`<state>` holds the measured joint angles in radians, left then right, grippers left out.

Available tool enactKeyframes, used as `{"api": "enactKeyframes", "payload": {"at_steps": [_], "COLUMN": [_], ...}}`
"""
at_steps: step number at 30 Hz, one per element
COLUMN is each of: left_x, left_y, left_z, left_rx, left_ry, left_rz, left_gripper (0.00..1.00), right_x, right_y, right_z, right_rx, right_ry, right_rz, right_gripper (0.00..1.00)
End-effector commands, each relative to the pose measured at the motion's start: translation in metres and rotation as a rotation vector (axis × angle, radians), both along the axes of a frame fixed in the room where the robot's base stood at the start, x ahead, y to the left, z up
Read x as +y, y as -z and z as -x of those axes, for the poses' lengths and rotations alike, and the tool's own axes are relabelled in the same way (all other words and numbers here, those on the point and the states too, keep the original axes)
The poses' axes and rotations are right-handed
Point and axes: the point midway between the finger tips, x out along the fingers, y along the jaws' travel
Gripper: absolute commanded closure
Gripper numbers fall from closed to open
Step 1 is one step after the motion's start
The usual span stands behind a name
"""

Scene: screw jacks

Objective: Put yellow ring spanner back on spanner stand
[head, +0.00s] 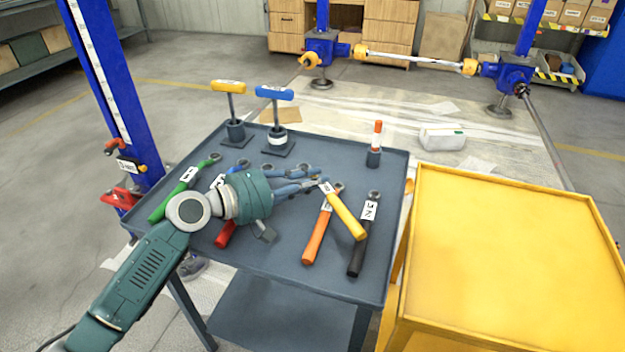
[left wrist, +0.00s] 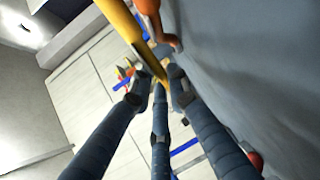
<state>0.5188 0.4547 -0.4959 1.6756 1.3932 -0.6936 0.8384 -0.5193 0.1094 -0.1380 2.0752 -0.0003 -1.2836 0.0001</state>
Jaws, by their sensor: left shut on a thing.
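The yellow ring spanner (head: 347,217) slants across the right half of the grey tray table, with a white label near its upper end. It overlaps an orange spanner (head: 318,236) in the head view. My left gripper (head: 318,180) is shut on the yellow spanner's upper end; the fingers partly hide its ring. In the left wrist view, the yellow spanner (left wrist: 122,22) runs down to the meeting fingertips (left wrist: 160,80), next to an orange handle (left wrist: 158,25). I cannot tell how far it is above the table, nor which item is the spanner stand. My right gripper is not in view.
The grey tray table (head: 290,262) also holds a black-handled spanner (head: 364,232), a green one (head: 183,188) and a red one. Yellow (head: 228,87) and blue (head: 274,93) T-handles and an orange-topped tool (head: 377,135) stand at the back. A yellow cart (head: 515,250) adjoins right.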

Motion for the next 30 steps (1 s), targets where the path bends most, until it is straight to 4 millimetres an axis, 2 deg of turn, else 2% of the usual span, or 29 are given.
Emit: {"api": "enactKeyframes", "payload": {"at_steps": [1,5,6,8,19,23,30], "left_x": [-0.001,-0.001,-0.001,-0.001,-0.001,-0.001,0.045], "left_y": [0.008,0.011,0.013,0.014,0.014,0.003,-0.01], "left_z": [0.002,0.002,0.003,0.003,0.004,0.003,0.032], "left_rx": [0.017,0.022,0.025,0.027,0.033,0.031,0.024], "left_ry": [0.002,0.002,0.003,0.004,0.005,0.004,0.002], "left_rz": [0.001,-0.001,-0.005,-0.005,-0.007,-0.007,-0.008], "left_gripper": [1.0,1.0,0.76,0.65,0.65,0.65,0.65], "right_x": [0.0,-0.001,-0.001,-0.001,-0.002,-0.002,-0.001], "right_y": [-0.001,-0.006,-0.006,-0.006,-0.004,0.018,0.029], "right_z": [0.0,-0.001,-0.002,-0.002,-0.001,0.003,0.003], "right_rx": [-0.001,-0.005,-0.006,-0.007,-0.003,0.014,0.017], "right_ry": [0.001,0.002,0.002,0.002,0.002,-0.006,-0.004], "right_rz": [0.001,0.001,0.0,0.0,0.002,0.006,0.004], "right_gripper": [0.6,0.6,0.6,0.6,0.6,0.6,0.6]}}
